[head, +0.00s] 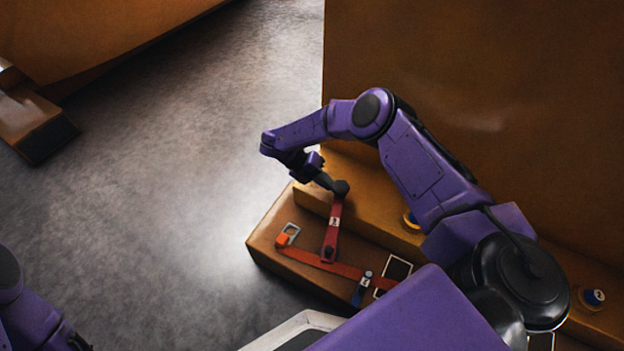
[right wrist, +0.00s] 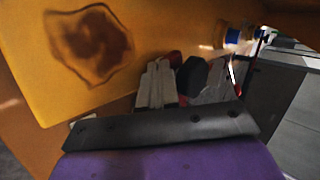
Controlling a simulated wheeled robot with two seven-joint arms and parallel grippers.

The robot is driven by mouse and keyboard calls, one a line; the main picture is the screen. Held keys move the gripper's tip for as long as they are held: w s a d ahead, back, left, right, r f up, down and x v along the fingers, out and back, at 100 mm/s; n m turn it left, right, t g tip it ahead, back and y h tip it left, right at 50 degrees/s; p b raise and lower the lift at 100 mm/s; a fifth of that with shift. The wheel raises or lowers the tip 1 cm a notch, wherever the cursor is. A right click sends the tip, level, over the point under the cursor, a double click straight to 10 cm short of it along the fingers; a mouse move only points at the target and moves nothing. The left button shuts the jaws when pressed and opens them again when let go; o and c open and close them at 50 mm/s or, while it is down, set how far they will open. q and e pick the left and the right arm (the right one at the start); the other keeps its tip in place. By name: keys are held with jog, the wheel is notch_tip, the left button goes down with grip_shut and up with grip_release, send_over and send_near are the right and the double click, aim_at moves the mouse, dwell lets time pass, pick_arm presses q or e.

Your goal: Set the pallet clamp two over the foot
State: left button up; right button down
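A red clamp lever (head: 333,228) with a black knob (head: 341,188) at its upper end is mounted on the brown foot block (head: 275,222). I see no number on it, so I cannot tell whether it is clamp two. My right gripper (head: 328,182) is at the knob. In the right wrist view, its grey fingers (right wrist: 184,88) are close together with the dark knob (right wrist: 192,75) filling the space between them; the contact faces are hidden. A red strap (head: 322,262) runs across the block below the lever. My left gripper is out of view.
A tall brown casting wall (head: 480,80) rises behind the block. A metal-framed orange buckle (head: 288,235) and a blue piece (head: 362,289) lie along the strap.

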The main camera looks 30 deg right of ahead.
aim_at(346, 184)
jog(key=s+d+m, duration=0.1)
jog(key=d+m+g+y, duration=0.1)
jog(key=shift+s+d+y, duration=0.3)
jog(key=shift+s+d, duration=0.05)
jog(key=shift+s+d+m+g+y+p, duration=0.4)
jog(key=shift+s+d+m+y, duration=0.1)
jog(key=shift+s+d+m, duration=0.35)
jog(key=shift+a, duration=0.1)
jog(key=shift+s+f, duration=0.1)
jog(key=v, duration=1.1)
